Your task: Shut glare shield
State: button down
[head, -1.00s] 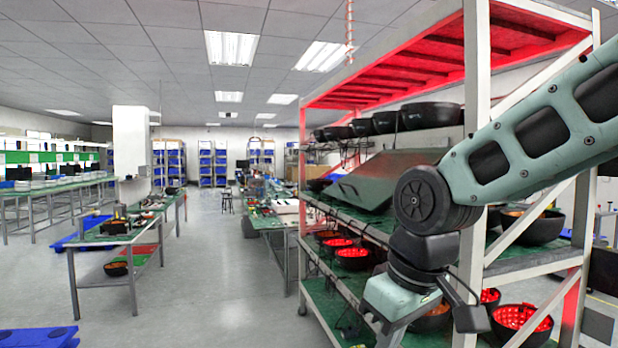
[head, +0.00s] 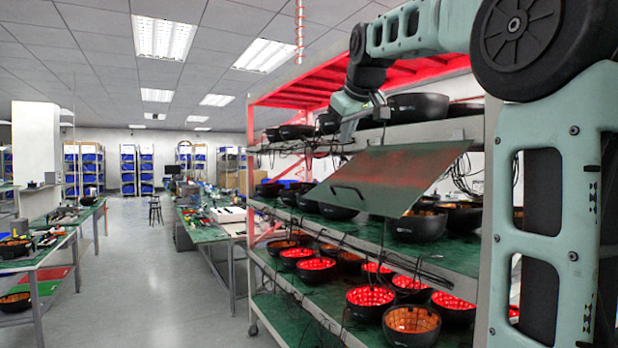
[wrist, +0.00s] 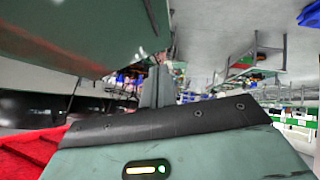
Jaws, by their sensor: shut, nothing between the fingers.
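The glare shield (head: 395,178) is a flat grey-green panel on the middle level of the rack. It stands tilted outward, its lower front edge over the aisle, with a dark handle (head: 348,189) near that edge. My gripper (head: 346,134) is shut and empty, pointing down by the upper left part of the panel; contact cannot be told. In the wrist view, the shut fingers (wrist: 157,88) show beyond the gripper body, and a grey-green surface, apparently the shield (wrist: 70,32), fills the upper left.
The rack (head: 486,215) holds black bowls above and red-lit bowls (head: 370,296) below. Cables hang along its shelf edges. A rack post stands at the right, close to my arm. A workbench (head: 205,232) stands to the left, with open grey floor (head: 150,290) before it.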

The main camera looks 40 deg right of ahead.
jog(key=p, duration=0.5)
send_over(342, 204)
jog(key=f, duration=0.9)
jog(key=shift+s+a, duration=0.1)
jog(key=shift+a, duration=0.15)
jog(key=shift+d+f, duration=0.15)
jog(key=shift+f, duration=0.4)
jog(key=shift+f, duration=0.1)
